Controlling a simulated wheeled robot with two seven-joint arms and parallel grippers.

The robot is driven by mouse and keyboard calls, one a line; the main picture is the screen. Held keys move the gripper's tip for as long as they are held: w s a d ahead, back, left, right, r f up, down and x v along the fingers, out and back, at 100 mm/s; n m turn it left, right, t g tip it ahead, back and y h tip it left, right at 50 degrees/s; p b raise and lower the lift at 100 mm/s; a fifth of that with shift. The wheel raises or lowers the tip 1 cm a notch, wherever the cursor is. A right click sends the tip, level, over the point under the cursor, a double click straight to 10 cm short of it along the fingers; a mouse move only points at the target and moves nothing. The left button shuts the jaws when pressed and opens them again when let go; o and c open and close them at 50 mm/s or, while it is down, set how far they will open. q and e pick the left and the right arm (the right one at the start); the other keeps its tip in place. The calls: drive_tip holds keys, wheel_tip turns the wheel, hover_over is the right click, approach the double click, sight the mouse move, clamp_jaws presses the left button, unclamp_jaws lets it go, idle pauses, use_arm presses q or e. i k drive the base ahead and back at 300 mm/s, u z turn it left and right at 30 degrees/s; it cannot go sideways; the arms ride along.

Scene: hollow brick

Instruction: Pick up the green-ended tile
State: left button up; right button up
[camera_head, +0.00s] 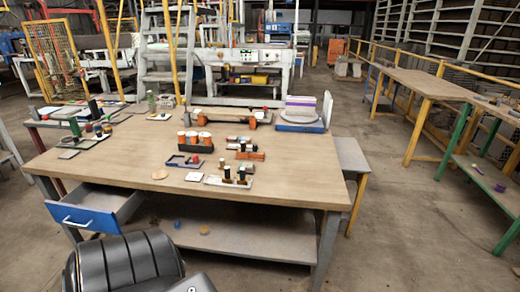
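I cannot make out a tile with a green end at this size. On the wooden workbench (130,165) lie small flat pieces: a dark tile (69,154) at the left, and a white tile (195,177) near the front middle. Green upright cylinders stand at the back left, one on the left (75,127) and one farther back (151,101). Neither of my grippers shows in the head view.
A blue drawer (86,216) hangs open at the front left. A purple-and-white stack (300,108) is at the back right.

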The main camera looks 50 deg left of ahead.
sight(249, 167)
drive_tip(key=i, duration=4)
drive_tip(key=u, duration=3.6)
